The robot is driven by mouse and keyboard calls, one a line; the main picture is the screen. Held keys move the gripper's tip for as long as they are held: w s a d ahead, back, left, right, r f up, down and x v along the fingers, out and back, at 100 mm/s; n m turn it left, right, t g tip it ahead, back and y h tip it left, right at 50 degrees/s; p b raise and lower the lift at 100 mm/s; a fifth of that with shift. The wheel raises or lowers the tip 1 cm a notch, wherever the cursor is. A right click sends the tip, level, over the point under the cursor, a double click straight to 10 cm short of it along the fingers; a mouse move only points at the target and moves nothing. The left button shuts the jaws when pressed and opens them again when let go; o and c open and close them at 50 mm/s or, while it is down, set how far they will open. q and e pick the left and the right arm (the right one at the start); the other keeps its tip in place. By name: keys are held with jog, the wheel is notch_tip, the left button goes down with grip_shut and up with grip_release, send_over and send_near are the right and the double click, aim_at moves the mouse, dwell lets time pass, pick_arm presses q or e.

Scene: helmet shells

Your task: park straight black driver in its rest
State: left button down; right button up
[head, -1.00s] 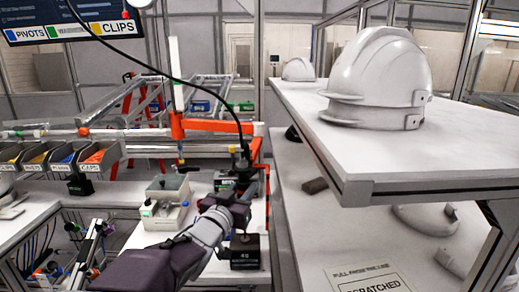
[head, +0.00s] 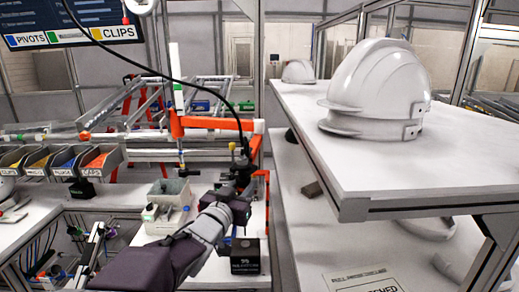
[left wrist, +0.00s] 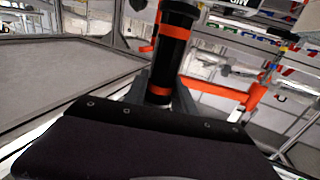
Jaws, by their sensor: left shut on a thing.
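The straight black driver (left wrist: 175,52) shows in the left wrist view as a black cylinder with orange bands, standing roughly upright between my fingers. In the head view the driver (head: 243,168) is small and dark, at the end of a black cable and partly hidden by my gripper. My left gripper (head: 239,196) is shut on it above the white bench. A black block (head: 245,256) with a pale label stands on the bench just below and in front of the gripper. I cannot tell whether this block is the driver's rest. My right gripper is out of view.
A white shelf (head: 390,178) with white helmet shells (head: 378,88) stands close on the right. A pale box-like fixture (head: 166,205) is left of the gripper. Bins of small parts (head: 95,162) are further left. An orange frame bar (head: 205,124) stands behind.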

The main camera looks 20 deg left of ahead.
pick_arm(q)
jog(key=shift+r+p, duration=0.75)
jog(key=shift+r, duration=0.6)
